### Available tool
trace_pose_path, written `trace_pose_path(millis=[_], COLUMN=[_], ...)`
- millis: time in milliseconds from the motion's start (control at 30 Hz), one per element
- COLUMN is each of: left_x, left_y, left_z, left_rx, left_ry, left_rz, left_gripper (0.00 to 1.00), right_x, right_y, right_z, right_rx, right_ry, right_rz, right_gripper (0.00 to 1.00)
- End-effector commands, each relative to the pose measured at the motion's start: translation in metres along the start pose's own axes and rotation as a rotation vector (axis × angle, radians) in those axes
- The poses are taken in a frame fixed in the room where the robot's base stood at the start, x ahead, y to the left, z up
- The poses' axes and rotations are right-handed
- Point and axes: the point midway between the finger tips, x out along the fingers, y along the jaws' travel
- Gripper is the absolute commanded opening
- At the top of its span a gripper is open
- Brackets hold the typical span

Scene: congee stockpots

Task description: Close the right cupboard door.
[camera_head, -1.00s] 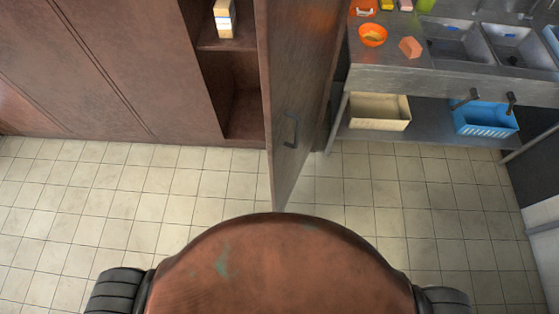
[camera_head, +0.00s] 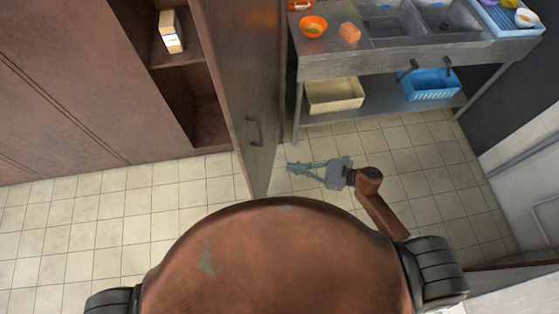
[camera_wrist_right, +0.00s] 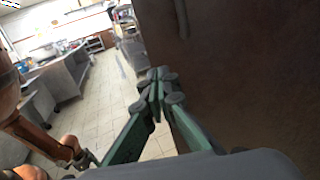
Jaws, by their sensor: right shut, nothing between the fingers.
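The right cupboard door (camera_head: 243,90) is brown and stands wide open, swung out from the cupboard, with a dark bar handle (camera_head: 254,131) on its face. In the right wrist view the door (camera_wrist_right: 245,75) fills the right side, with part of the handle (camera_wrist_right: 182,18) at the top. My right gripper (camera_head: 289,167) is just right of the door's lower outer edge, on the handle side. Its fingers are shut and empty in the right wrist view (camera_wrist_right: 158,80). Whether it touches the door I cannot tell. My left gripper is not in view.
The open cupboard shows shelves with a small box (camera_head: 171,32). A metal sink counter (camera_head: 350,65) stands right of the door, with a cream bin (camera_head: 335,94) and a blue basket (camera_head: 431,84) on its lower shelf. The tiled floor (camera_head: 400,150) in front is clear.

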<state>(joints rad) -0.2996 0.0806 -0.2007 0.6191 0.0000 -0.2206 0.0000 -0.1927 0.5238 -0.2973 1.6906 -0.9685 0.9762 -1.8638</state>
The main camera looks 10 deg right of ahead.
Motion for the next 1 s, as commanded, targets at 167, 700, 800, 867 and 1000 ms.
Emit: trace_pose_path(millis=[167,700,800,867,1000], left_x=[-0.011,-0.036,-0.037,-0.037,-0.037], left_y=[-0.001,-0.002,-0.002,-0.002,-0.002], left_z=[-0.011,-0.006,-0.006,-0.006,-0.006], left_rx=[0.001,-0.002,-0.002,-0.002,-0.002], left_ry=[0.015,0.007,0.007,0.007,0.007], left_rz=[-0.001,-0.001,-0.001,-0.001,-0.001], left_gripper=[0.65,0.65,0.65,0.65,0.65], right_x=[0.034,0.122,0.127,0.128,0.128], right_y=[-0.001,-0.002,-0.002,-0.002,-0.002], right_z=[0.004,0.002,0.001,0.000,0.000], right_rx=[0.004,0.007,0.008,0.007,0.007], right_ry=[-0.005,-0.003,-0.002,-0.001,-0.001], right_rz=[-0.002,-0.005,-0.006,-0.006,-0.005], right_gripper=[0.00,0.00,0.00,0.00,0.00])
